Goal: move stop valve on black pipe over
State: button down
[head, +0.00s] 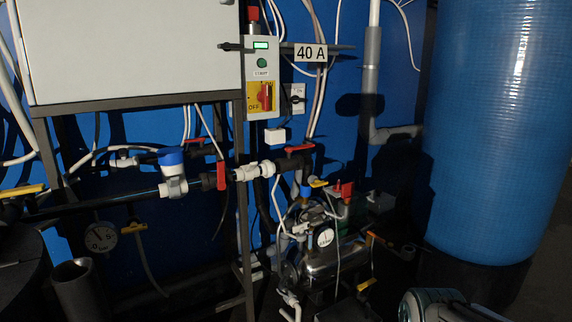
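A black pipe (125,201) runs from the left toward a blue-capped white fitting (174,175) and on to the right. A stop valve with a red lever (221,174) sits on this line, just right of that fitting; its lever stands upright, across the pipe. Another red lever (298,148) lies level above the black section farther right. A yellow lever (22,191) lies level at the far left. Which of these the task means cannot be told for sure. A rounded pale and dark part of my arm shows at the bottom right; my gripper is not in view.
A grey cabinet (130,50) on a dark frame stands above the pipes. A frame post (243,215) rises just right of the upright lever. A steel pump unit (318,262) with gauge and hoses stands lower right, and a large blue tank (495,130) at the right.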

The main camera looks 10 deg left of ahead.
aim_at(220, 185)
jog(key=z, duration=0.05)
jog(key=i, duration=0.6)
jog(key=u, duration=0.75)
jog(key=i, duration=0.5)
jog(key=u, duration=0.55)
